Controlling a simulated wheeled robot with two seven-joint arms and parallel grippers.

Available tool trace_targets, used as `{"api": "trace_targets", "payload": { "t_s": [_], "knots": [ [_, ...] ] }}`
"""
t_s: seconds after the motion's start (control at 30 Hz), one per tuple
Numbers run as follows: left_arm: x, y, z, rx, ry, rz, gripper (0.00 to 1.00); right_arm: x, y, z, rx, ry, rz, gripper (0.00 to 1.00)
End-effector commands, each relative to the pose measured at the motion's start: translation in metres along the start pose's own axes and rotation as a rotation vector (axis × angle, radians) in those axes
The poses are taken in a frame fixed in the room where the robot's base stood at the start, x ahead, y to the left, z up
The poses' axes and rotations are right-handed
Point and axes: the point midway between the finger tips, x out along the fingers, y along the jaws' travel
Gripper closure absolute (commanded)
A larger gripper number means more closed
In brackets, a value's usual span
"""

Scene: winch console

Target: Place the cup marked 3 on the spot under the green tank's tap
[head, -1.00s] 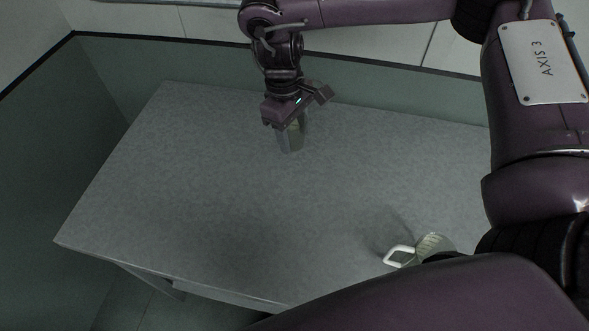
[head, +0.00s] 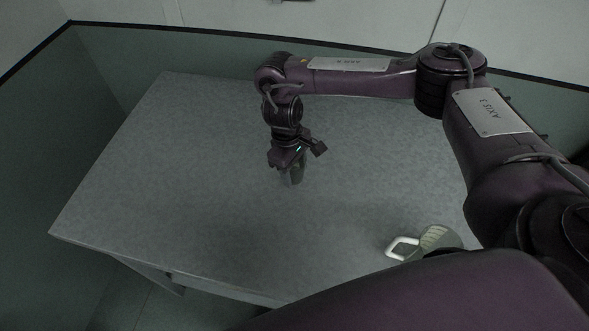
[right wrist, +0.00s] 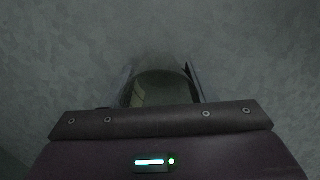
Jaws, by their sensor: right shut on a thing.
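My right gripper (head: 291,163) is shut on a greenish see-through cup (head: 294,177) over the middle of the grey table. The cup points down from the jaws. I cannot tell whether its base touches the table. In the right wrist view the cup (right wrist: 161,90) shows between the fingers as a dark olive round opening. No number can be read on it. No green tank, tap or marked spot is seen in these views. My left gripper is not in view.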

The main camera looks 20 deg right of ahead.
Motion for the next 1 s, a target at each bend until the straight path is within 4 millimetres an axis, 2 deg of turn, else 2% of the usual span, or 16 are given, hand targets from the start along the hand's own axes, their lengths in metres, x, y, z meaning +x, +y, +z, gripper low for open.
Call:
{"api": "trace_targets", "payload": {
  "t_s": [0.33,0.37,0.5,0.83,1.0],
  "knots": [
    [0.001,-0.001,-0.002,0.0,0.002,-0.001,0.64,0.003,0.0,-0.001,0.001,0.0,0.0,0.71],
    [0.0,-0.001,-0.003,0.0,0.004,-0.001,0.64,0.002,0.0,-0.001,0.001,0.0,0.0,0.45],
    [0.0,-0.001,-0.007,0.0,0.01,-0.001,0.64,0.002,0.0,-0.001,0.0,0.0,0.0,0.27],
    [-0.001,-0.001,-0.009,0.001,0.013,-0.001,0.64,-0.002,0.0,0.0,0.0,0.001,0.001,0.27],
    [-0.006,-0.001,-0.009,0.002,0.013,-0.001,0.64,-0.026,0.001,-0.001,-0.001,0.004,0.003,0.27]
  ]
}}
